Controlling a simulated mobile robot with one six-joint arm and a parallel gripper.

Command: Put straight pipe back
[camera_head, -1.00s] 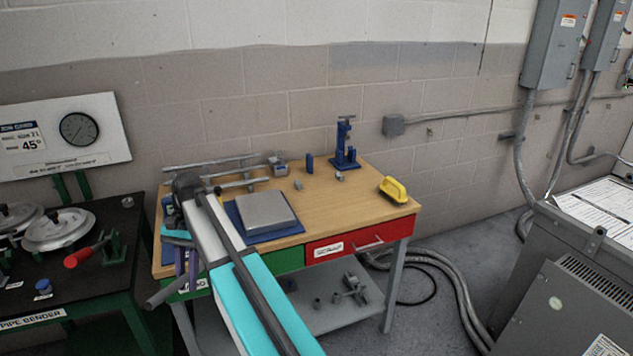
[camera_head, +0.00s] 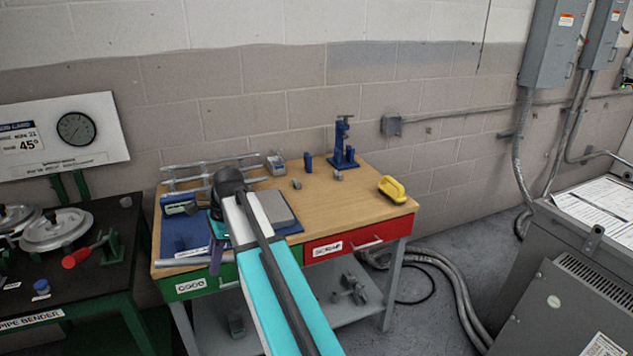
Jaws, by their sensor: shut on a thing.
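My gripper (camera_head: 217,257) shows as purple fingers at the table's front left edge, partly hidden behind my arm. It is shut on a grey straight pipe (camera_head: 180,262), which lies level along the front edge, above the green drawer. The pipe's right part is hidden by my gripper and arm. I cannot tell whether the pipe touches the table. More grey pipes (camera_head: 212,162) lie side by side at the back left of the wooden table (camera_head: 330,205).
A blue mat (camera_head: 178,236) with a small green device (camera_head: 180,208) lies at the left. A grey plate (camera_head: 276,208), blue vise (camera_head: 344,150) and yellow tool (camera_head: 392,189) stand on the table. The pipe bender bench (camera_head: 120,235) is at the left. The table's right middle is clear.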

